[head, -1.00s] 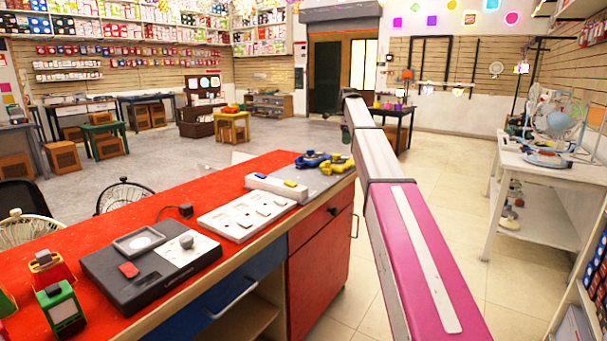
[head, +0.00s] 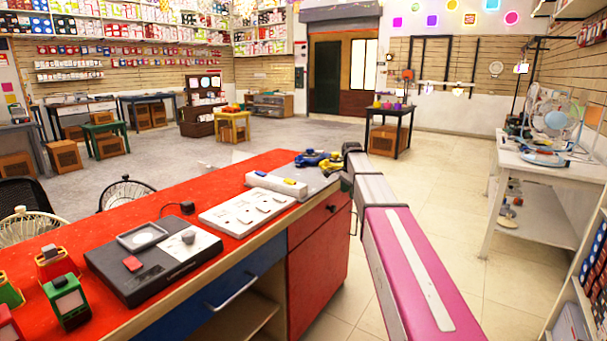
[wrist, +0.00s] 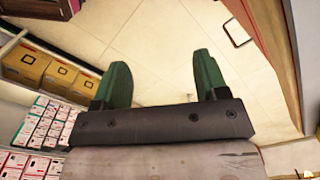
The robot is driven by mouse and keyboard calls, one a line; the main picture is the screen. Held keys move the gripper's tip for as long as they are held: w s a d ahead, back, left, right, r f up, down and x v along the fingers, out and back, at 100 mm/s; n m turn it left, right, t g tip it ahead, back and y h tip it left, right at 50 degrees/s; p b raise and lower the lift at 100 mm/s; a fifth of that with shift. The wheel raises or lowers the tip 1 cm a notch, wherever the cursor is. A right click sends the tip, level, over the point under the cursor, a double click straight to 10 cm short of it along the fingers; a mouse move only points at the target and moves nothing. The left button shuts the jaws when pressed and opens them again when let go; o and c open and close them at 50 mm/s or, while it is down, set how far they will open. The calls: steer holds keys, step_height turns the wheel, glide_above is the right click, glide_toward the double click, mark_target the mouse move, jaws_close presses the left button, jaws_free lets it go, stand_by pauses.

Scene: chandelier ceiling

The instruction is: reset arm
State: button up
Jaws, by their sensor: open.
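My gripper (wrist: 160,85) shows in the wrist view with its two green fingers spread apart. Nothing is between them, and tiled floor lies beyond. In the head view my pink and grey arm reaches forward beside the right end of the red counter (head: 115,225). The gripper itself cannot be made out in the head view.
A white table (head: 540,157) with fans stands at the right. Tiled floor (head: 450,200) between them is clear. Boxes (wrist: 45,75) sit on shelves in the wrist view.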

steer(key=s+f+n, duration=0.7)
steer(key=s+f, duration=0.5)
steer(key=s, duration=0.5)
steer(key=s+f+n, duration=0.6)
steer(key=s+f, duration=0.6)
steer(key=s, duration=0.5)
steer(key=shift+f+n, duration=0.25)
steer(key=shift+n, duration=0.15)
